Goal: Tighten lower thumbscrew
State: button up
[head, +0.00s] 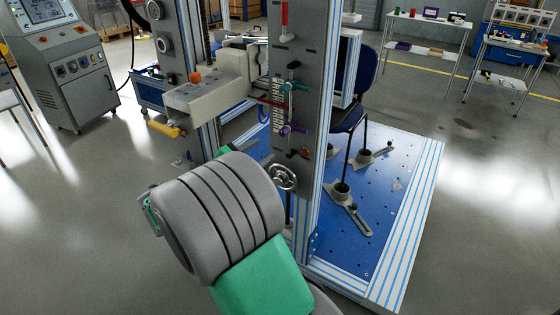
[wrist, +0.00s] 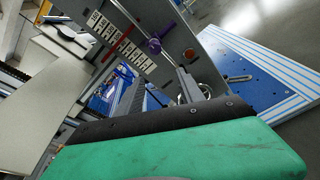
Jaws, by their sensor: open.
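The lower thumbscrew (head: 291,129) is a purple knob on the grey upright plate, beside a white scale. In the wrist view the purple knob (wrist: 153,46) stands out from the plate, just beyond the fingertips. A teal thumbscrew (head: 294,86) sits above it on the same plate. My gripper (wrist: 163,76) shows in the wrist view as two dark fingers, apart and with nothing between them. The fingers point toward the plate and do not appear to touch the knob. In the head view my grey and green arm hides the gripper.
A handwheel (head: 283,177) lies below the thumbscrews. A beige clamp block (head: 210,96) with an orange knob juts out left of the plate. A chair (head: 350,110) stands on the blue perforated base (head: 385,215) behind the post. Open floor lies to the right.

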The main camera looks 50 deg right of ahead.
aim_at(281, 134)
jog(key=d+n, duration=0.1)
jog(key=d, duration=0.2)
jog(key=d+n+h+b, duration=0.1)
jog(key=d, duration=0.2)
jog(key=d+r+n+h, duration=0.1)
jog(key=d, duration=0.2)
jog(key=shift+s+d+g+b, duration=0.1)
jog(key=shift+d+g+b, duration=0.15)
jog(key=shift+g+b, duration=0.1)
grip_shut()
